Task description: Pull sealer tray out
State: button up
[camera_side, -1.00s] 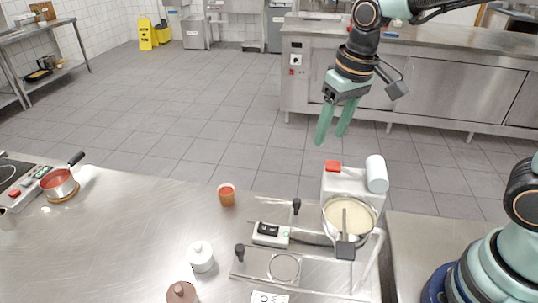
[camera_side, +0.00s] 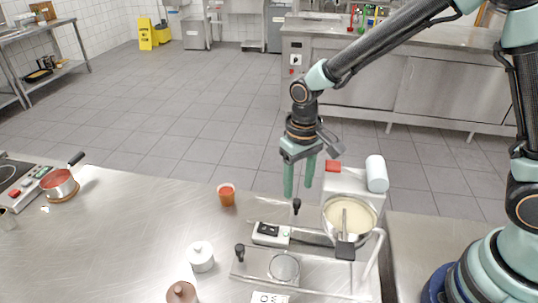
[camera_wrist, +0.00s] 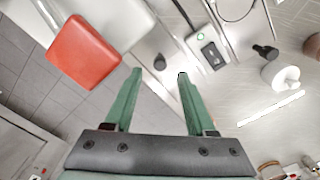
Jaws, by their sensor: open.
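The sealer (camera_side: 340,180) stands at the worktop's right end. Its flat metal tray (camera_side: 255,265), with a round opening (camera_side: 284,268), lies in the low frame in front of the switch box (camera_side: 266,232). One upright black knob (camera_side: 297,206) stands behind the switch box. Another black knob (camera_side: 239,249) is at the tray's left side. My gripper (camera_side: 298,190) is open and empty, fingers down, just above the rear knob. In the wrist view, that knob (camera_wrist: 160,62) appears between and beyond the fingertips (camera_wrist: 160,74); contact is not evident.
A red block (camera_side: 333,166) tops the sealer. An orange cup (camera_side: 226,195) and white jar (camera_side: 200,257) stand left. The worktop's middle is clear.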

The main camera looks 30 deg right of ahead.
aim_at(297, 200)
jog(key=shift+f, duration=2.2)
grip_shut()
